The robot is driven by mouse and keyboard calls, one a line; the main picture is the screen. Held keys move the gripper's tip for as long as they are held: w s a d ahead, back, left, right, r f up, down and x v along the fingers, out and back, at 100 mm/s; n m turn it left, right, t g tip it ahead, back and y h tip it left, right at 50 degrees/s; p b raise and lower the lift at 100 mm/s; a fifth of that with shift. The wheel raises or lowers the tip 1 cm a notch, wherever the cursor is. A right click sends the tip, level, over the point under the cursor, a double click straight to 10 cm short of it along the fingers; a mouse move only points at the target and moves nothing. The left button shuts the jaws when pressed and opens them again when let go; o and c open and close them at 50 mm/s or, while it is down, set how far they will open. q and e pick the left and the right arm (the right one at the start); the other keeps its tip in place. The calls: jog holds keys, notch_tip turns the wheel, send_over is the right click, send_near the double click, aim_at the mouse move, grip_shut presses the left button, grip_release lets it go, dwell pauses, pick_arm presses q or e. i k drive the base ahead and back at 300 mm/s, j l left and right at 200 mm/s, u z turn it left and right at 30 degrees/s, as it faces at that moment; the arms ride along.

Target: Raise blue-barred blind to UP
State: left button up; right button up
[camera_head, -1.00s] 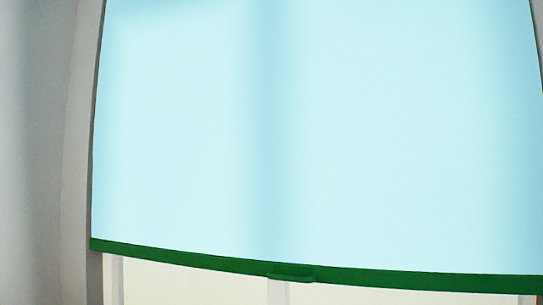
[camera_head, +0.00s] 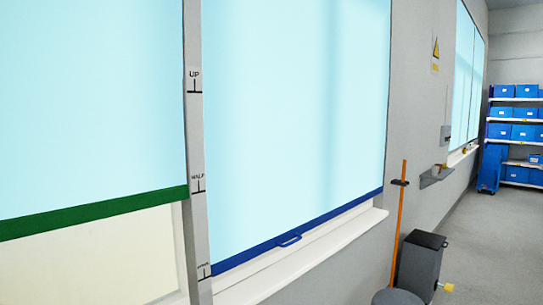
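The blue-barred blind (camera_head: 297,120) is pale cyan and hangs to the right of the green-barred one. Its blue bottom bar (camera_head: 340,213) is low, just above the white sill, level with the lowest mark on the strip. A blue handle (camera_head: 289,240) sticks out from the bar. The marked strip (camera_head: 197,150) beside it reads UP near the top and HALF in the middle; the lowest label is too small to read surely. Neither gripper is in view.
The green-barred blind (camera_head: 90,100) at left has its green bar (camera_head: 95,212) near HALF. To the right stand a dark bin (camera_head: 420,262), an orange pole (camera_head: 398,220) and a small wall shelf (camera_head: 436,176). Shelves with blue boxes (camera_head: 515,132) are at the back. Floor at right is clear.

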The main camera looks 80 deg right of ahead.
aim_at(282, 163)
jog(key=z, duration=3.2)
jog(key=i+l, duration=0.1)
jog(key=u, duration=0.05)
